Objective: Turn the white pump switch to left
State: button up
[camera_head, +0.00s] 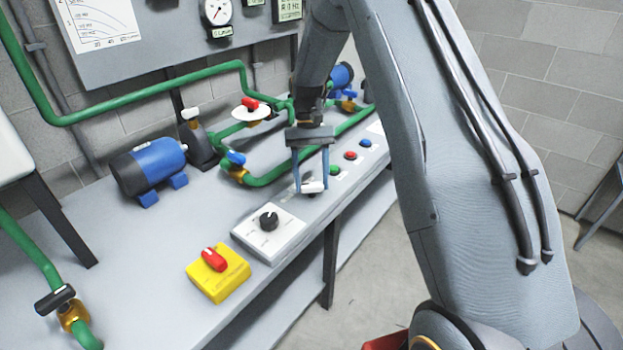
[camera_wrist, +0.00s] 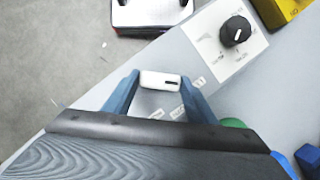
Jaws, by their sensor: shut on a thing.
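The white pump switch (camera_head: 312,187) is a small white knob on the front edge of the grey bench. My gripper (camera_head: 311,188) reaches down over it with its two blue fingers on either side. In the wrist view the white switch (camera_wrist: 161,81), with a dark line on its face, sits between the tips of my gripper (camera_wrist: 160,85). The gripper is shut on the switch. Labels are printed on the bench beside the switch; they are too small to read.
A white panel with a black knob (camera_head: 269,218) and a yellow box with a red switch (camera_head: 213,259) are left of the gripper. Green (camera_head: 335,170), red (camera_head: 351,155) and blue (camera_head: 366,142) buttons are to its right. Green pipes, valves and a blue motor (camera_head: 147,167) stand behind.

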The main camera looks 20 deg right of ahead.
dwell(0.4)
jog(key=o, duration=1.1)
jog(key=shift+c, duration=0.2)
jog(key=b+v, duration=0.1)
jog(key=v, duration=0.6)
jog(key=shift+r, duration=0.4)
jog(key=shift+w, duration=0.1)
jog(key=s+n+t, duration=0.1)
jog(key=s+t, duration=0.3)
jog(key=s, duration=2.5)
jog(key=shift+a+n+h, duration=0.3)
jog(key=shift+n, duration=0.1)
